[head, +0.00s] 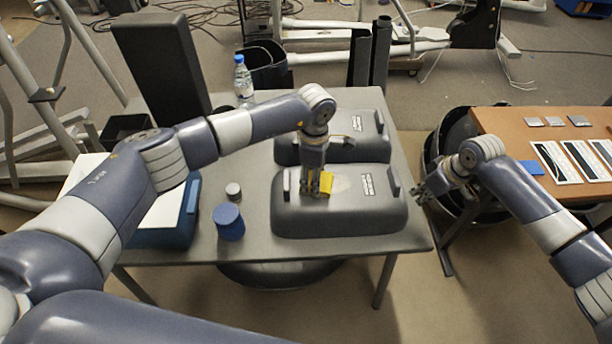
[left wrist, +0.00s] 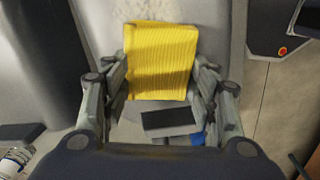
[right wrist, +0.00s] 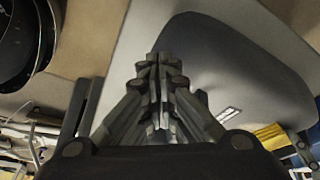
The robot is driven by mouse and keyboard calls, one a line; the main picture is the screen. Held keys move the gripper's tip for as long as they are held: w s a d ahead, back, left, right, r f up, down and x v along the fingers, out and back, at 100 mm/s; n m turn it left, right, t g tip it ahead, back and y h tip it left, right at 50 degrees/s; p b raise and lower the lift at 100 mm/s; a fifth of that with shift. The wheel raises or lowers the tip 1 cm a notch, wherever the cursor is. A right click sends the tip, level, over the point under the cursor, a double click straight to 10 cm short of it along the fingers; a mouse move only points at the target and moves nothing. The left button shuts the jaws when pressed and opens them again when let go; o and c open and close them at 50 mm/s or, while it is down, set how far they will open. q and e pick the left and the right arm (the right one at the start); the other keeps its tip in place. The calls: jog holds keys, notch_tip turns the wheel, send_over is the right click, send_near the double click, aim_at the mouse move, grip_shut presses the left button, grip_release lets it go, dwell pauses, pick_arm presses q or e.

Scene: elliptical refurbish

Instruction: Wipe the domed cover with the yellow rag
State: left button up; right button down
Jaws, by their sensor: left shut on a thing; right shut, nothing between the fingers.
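The near domed cover (head: 335,213) is dark grey and lies on the grey table. My left gripper (head: 318,190) is over its top, pointing down, shut on the yellow rag (head: 327,182). In the left wrist view the folded yellow rag (left wrist: 160,62) sits between the fingertips, with the pale cover surface around it. Whether the rag presses on the cover is hard to tell. My right gripper (head: 420,192) is shut and empty, just off the table's right edge. The right wrist view shows its closed fingers (right wrist: 160,62) and the cover (right wrist: 235,75) beyond them.
A second domed cover (head: 350,138) lies behind the near one. A brown table (head: 500,128) stands at the right.

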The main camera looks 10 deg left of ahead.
aim_at(356, 184)
pick_arm(q)
jog(key=shift+w+d, duration=0.5)
jog(key=shift+d, duration=1.4)
jog(key=shift+w+d, duration=0.5)
jog(key=shift+d, duration=1.45)
jog(key=shift+w+d, duration=0.5)
jog(key=shift+d, duration=1.4)
jog(key=shift+s, duration=0.15)
